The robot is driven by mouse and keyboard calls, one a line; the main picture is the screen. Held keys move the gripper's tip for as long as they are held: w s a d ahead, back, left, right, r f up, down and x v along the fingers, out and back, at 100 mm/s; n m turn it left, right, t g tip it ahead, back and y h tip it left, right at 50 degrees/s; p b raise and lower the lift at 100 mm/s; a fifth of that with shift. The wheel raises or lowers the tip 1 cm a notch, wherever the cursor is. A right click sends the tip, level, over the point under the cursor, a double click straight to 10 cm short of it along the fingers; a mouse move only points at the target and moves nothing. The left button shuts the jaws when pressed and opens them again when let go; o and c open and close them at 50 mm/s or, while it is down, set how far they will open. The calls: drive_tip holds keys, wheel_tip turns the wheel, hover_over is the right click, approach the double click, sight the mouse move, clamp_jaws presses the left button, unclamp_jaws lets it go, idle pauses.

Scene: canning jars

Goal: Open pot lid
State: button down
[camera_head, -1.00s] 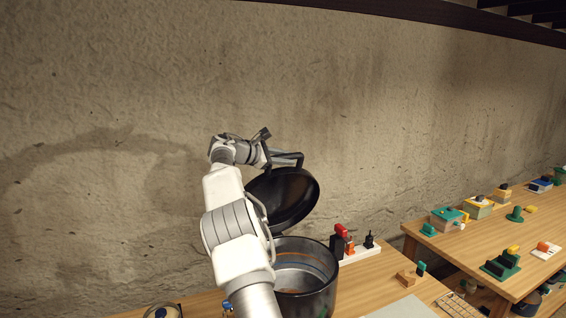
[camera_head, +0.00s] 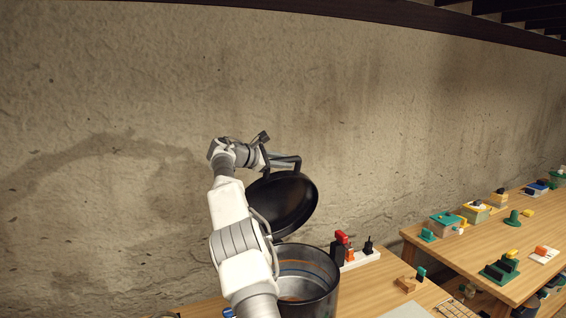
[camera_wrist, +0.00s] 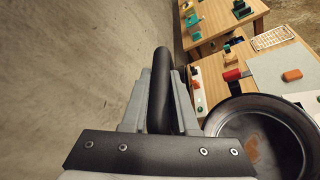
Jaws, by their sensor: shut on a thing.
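The pot (camera_head: 312,284) is a dark, open-topped round vessel on the wooden table, partly hidden by my arm in the head view. Its inside shows in the wrist view, where the pot rim (camera_wrist: 262,100) is at the lower right. The black lid (camera_head: 284,205) is raised and steeply tilted above the pot's back left side. Whether its lower edge touches the pot is hard to tell. My gripper (camera_wrist: 158,100) is shut on the lid's black handle (camera_wrist: 160,75), up by the wall.
A white power strip (camera_head: 362,256) with red and black plugs stands just right of the pot. A wooden block (camera_head: 407,283) lies further right. A second table (camera_head: 475,243) at the right carries several small coloured items. The wall (camera_head: 130,130) is close behind.

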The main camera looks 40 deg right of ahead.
drive_tip(key=c, duration=0.7)
unclamp_jaws()
drive_tip(key=shift+a, duration=0.1)
drive_tip(key=b+v, duration=0.3)
drive_tip(key=v, duration=1.4)
drive_tip(key=shift+w+a+r, duration=0.1)
drive_tip(key=shift+a, duration=0.05)
